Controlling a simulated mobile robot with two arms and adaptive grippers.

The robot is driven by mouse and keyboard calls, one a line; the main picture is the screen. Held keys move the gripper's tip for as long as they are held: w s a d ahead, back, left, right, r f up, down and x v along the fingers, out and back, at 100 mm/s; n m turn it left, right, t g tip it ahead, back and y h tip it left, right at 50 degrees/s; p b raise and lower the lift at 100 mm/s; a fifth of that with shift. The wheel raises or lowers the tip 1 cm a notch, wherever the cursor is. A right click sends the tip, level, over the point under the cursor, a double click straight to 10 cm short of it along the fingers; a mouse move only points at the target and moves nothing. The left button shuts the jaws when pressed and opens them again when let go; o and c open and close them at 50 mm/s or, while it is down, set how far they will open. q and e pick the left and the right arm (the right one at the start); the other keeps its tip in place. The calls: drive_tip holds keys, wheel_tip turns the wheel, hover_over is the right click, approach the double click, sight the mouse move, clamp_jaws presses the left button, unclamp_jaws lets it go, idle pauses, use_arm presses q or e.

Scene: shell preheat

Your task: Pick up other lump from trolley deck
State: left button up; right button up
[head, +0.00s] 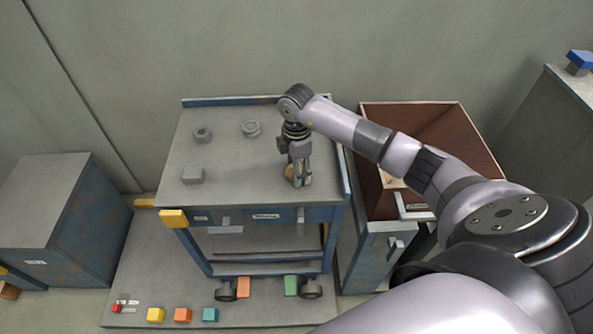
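The trolley deck (225,190) is a grey top with a blue raised edge at the back and right. A small tan lump (290,171) shows at the deck's right side, partly hidden by my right gripper. My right gripper (298,182) points down over the deck with its fingertips low at the lump. Whether the fingers are closed on the lump or only around it cannot be told. Another pale tan piece (388,181) shows inside the brown-lined bin to the right, partly hidden by my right arm. My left gripper is not in view.
A grey nut-like piece (202,134), a grey ring (251,128) and a grey block (193,174) sit on the deck's left and middle. The open bin (440,115) stands right of the trolley. A blue-sided cabinet (45,205) stands left. Coloured blocks line the base's front.

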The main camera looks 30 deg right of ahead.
drive_tip(key=c, duration=1)
drive_tip(key=shift+o, duration=0.2)
drive_tip(key=shift+r, duration=0.2)
